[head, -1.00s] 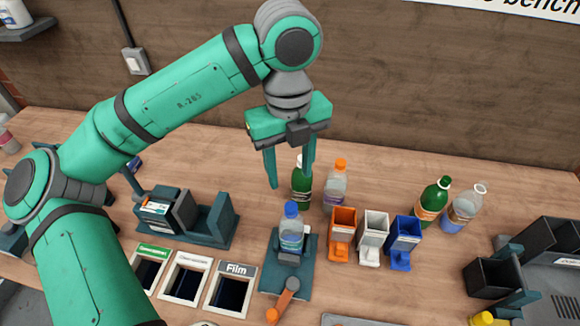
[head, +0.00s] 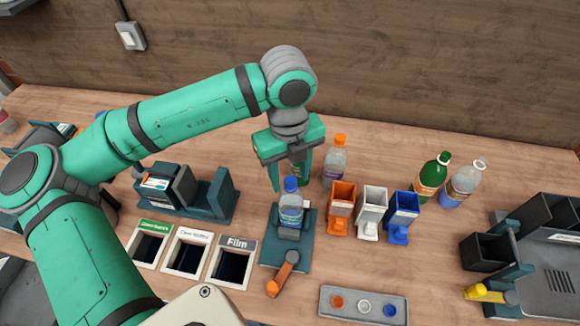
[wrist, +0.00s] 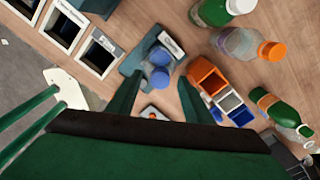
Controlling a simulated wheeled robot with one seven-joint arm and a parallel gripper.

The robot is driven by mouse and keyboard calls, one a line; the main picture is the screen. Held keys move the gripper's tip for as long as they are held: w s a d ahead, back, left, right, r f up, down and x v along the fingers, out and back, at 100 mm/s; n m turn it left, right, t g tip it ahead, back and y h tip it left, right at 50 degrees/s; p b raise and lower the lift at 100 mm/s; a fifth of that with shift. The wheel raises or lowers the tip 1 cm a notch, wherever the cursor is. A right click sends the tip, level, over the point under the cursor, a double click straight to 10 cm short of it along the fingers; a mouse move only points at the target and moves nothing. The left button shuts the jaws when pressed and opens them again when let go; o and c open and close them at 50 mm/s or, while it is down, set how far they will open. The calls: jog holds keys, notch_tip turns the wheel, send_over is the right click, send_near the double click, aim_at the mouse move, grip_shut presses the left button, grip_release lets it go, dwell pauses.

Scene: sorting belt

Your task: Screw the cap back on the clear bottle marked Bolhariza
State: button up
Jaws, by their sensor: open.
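A clear bottle (head: 291,210) with a blue cap (head: 290,184) stands upright in a teal holder (head: 302,256). Its label is too small to read, so I cannot tell whether it says Bolhariza. My gripper (head: 290,174) is open and empty, pointing down over this bottle. In the wrist view the blue cap (wrist: 160,78) lies between the spread fingers, and no contact is visible. Other clear bottles are an orange-capped one (head: 335,160) behind and one with a pale ring at its top (head: 464,184) at the right. A grey tray (head: 350,291) holds orange, white and blue round pieces.
Orange (head: 341,203), white (head: 372,210) and blue (head: 403,215) bins stand right of the holder. A green bottle (head: 432,177) is behind them; another is mostly hidden behind my gripper. Framed openings (head: 233,262) lie at left, black bins (head: 487,262) at right.

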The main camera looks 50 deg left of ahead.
jog(key=c, duration=1.1)
jog(key=shift+c, duration=0.3)
jog(key=m, duration=0.4)
jog(key=shift+f, duration=0.1)
jog(key=shift+m, duration=0.6)
